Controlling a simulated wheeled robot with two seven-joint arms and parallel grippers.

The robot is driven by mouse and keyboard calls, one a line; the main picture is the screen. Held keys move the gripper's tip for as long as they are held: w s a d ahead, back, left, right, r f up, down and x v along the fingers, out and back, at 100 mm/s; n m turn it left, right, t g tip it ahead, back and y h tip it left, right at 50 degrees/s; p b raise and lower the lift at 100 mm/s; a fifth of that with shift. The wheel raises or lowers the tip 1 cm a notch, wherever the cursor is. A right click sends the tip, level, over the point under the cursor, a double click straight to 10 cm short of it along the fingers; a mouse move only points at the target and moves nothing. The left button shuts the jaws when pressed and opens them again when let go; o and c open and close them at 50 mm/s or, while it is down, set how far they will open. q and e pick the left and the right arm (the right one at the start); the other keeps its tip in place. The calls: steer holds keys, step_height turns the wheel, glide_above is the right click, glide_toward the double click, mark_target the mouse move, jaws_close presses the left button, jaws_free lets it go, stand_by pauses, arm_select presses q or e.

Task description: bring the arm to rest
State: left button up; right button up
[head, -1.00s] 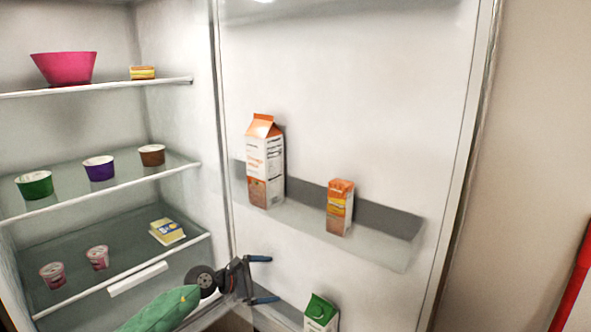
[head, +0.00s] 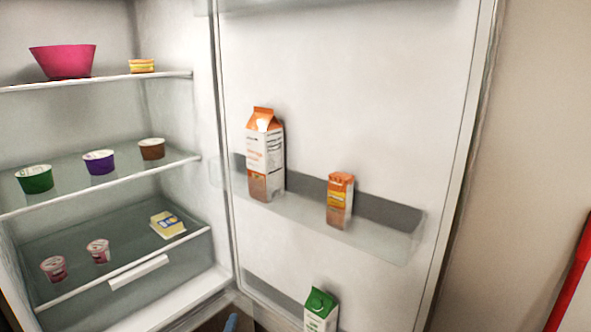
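Only a small blue tip of my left gripper (head: 231,322) shows at the bottom edge of the head view, just below the open fridge's bottom shelf. The rest of that gripper and its arm are out of the picture, so I cannot tell whether it is open or shut, or whether it holds anything. My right gripper is not in view.
The fridge door (head: 350,90) stands open, with an orange-topped carton (head: 265,160) and a smaller orange carton (head: 340,200) on its rack. A green-topped carton (head: 320,312) stands lower. Shelves at left hold a pink bowl (head: 63,62), tubs and a yellow packet (head: 167,225).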

arm_select(q)
steer(key=s+f+n+g, duration=0.4)
steer(key=s, duration=0.7)
steer(key=s+f+n+g+h, duration=0.1)
steer(key=s+f+n+g, duration=0.3)
steer(key=s, duration=0.7)
steer(key=s+f+n+g, duration=0.5)
steer(key=s+g, duration=0.1)
steer(key=s, duration=0.5)
steer(key=shift+d+f+h, duration=0.15)
steer(key=shift+f+h, duration=0.1)
steer(key=shift+h, duration=0.05)
